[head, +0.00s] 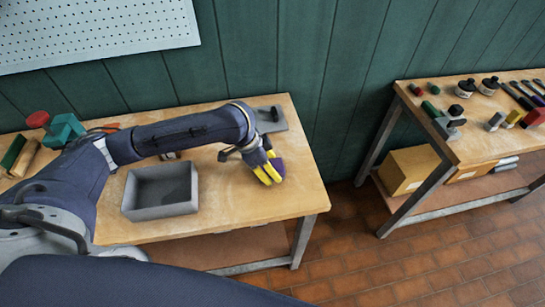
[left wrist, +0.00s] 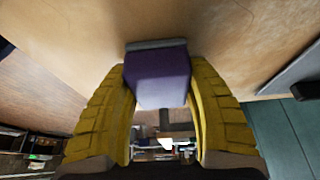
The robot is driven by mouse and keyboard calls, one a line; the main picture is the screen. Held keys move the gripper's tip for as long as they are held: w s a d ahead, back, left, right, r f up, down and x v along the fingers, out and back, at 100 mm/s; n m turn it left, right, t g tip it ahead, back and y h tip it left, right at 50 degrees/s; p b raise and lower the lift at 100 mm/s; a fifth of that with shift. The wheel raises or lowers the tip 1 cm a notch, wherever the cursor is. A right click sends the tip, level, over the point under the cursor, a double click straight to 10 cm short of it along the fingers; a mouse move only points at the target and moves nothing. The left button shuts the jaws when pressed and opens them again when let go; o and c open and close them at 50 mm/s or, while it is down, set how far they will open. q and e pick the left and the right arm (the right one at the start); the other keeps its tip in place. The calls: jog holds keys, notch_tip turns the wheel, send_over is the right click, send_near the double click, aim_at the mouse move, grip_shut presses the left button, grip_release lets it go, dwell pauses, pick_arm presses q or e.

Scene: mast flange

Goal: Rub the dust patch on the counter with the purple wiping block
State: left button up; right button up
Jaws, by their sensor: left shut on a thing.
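The purple wiping block (head: 278,166) is held in my left gripper (head: 268,172) over the right part of the wooden counter (head: 240,213). In the left wrist view the purple block (left wrist: 157,75) sits between the two yellow fingers of my left gripper (left wrist: 160,90). Its grey edge is against or very close to the counter surface (left wrist: 225,25); I cannot tell if it touches. I cannot make out the dust patch in either view; the gripper and arm may hide it. My right gripper is not in view.
A grey open bin (head: 160,210) stands on the counter left of the gripper. A grey plate with a dark handle (head: 270,119) lies at the back right. A red and teal vise (head: 62,130) is at the back left. A second bench (head: 475,145) with tools stands at right.

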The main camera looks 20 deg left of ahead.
pick_arm(q)
jog(key=shift+s+d, duration=0.45)
jog(key=shift+s, duration=0.25)
jog(key=r, duration=0.3)
jog(key=shift+s+d, duration=0.1)
jog(key=shift+s, duration=0.2)
jog(key=shift+r, duration=2.55)
